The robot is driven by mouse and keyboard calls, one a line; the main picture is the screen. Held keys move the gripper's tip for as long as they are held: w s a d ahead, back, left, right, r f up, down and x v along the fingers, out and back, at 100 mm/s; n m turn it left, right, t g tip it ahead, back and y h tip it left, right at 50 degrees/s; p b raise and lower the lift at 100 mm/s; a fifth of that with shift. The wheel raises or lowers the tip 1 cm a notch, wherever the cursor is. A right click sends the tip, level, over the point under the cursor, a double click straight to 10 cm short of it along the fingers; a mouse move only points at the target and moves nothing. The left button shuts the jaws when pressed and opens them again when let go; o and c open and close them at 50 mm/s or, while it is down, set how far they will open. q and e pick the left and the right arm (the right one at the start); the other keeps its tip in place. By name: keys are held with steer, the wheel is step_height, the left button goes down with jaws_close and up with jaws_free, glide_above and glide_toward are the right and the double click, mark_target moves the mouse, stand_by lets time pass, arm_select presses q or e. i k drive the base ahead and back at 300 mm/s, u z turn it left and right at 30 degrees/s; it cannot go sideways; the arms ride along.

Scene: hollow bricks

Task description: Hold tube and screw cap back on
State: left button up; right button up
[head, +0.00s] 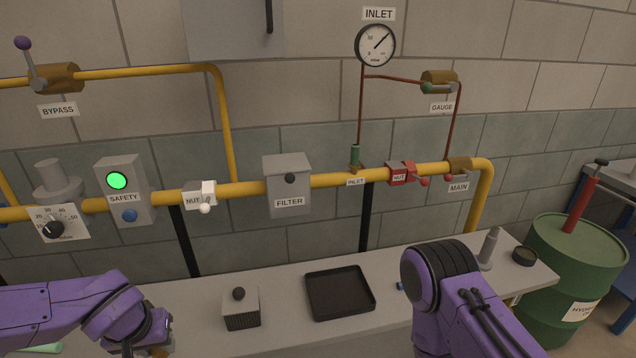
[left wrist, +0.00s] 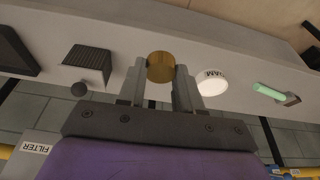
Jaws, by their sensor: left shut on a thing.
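My left gripper (left wrist: 160,85) is shut on a brass-coloured round piece (left wrist: 160,66), which shows between the fingers in the left wrist view. I cannot tell whether it is a cap or the end of a tube. In the head view my left gripper (head: 158,340) is low at the left, over the bench front, partly cut off by the lower edge. A grey upright tube-like piece (head: 489,250) on a base stands at the bench's right end, with a round black piece (head: 524,256) beside it. My right arm comes in at the lower right; its gripper is out of view.
A black tray (head: 340,310) lies empty on the grey bench, with a ribbed block with a black knob (head: 241,307) to its left. A white labelled disc (left wrist: 212,82) and a green rod-like piece (left wrist: 269,91) lie near my left gripper. A yellow pipe (head: 335,180) runs behind.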

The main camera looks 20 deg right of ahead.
mark_target(488, 247)
steer(key=z, duration=0.4)
steer(key=i, duration=0.4)
steer(key=z, duration=1.15)
steer(key=i, duration=0.75)
steer(key=z, duration=0.3)
